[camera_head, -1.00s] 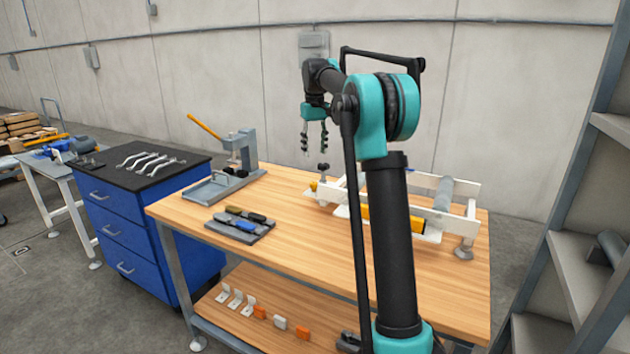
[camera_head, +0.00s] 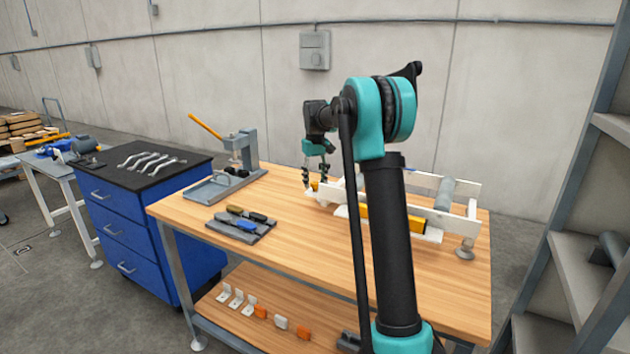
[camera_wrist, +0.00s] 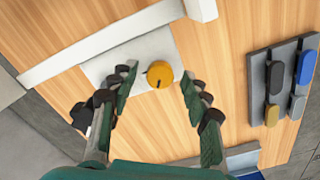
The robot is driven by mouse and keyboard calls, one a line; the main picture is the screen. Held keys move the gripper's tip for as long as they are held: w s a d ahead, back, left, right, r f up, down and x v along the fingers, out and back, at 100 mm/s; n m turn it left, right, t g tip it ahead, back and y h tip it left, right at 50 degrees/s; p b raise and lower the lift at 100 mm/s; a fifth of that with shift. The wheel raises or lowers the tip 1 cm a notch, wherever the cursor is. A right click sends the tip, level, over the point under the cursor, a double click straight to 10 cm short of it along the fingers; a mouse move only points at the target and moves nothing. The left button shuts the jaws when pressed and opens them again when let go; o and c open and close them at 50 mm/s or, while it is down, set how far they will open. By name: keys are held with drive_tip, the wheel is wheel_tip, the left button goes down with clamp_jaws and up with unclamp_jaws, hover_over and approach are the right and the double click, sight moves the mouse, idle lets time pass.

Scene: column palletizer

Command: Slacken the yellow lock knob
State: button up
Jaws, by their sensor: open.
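The yellow lock knob (camera_wrist: 159,74) shows in the wrist view as a round yellow cap with a dark mark, on a white plate (camera_wrist: 118,66) of the white frame. My gripper (camera_wrist: 154,90) is open in the wrist view, one finger on each side of the knob, with a gap visible on both sides. In the head view my gripper (camera_head: 318,178) points down at the left end of the white frame. A small yellow part of the knob (camera_head: 315,186) shows between the fingers. I cannot tell how high the fingertips are against the knob.
The white frame (camera_head: 460,186) carries a grey roller (camera_head: 444,193) and a yellow block (camera_head: 379,216). A grey tray (camera_head: 262,232) with several coloured handles lies left on the wooden bench (camera_head: 300,250). A lever press (camera_head: 244,150) stands at the back left.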

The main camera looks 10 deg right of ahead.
drive_tip(key=shift+c, duration=0.3)
clamp_jaws()
drive_tip(key=shift+n, duration=3)
drive_tip(key=shift+o, duration=0.3)
unclamp_jaws()
drive_tip(key=shift+r, duration=0.15)
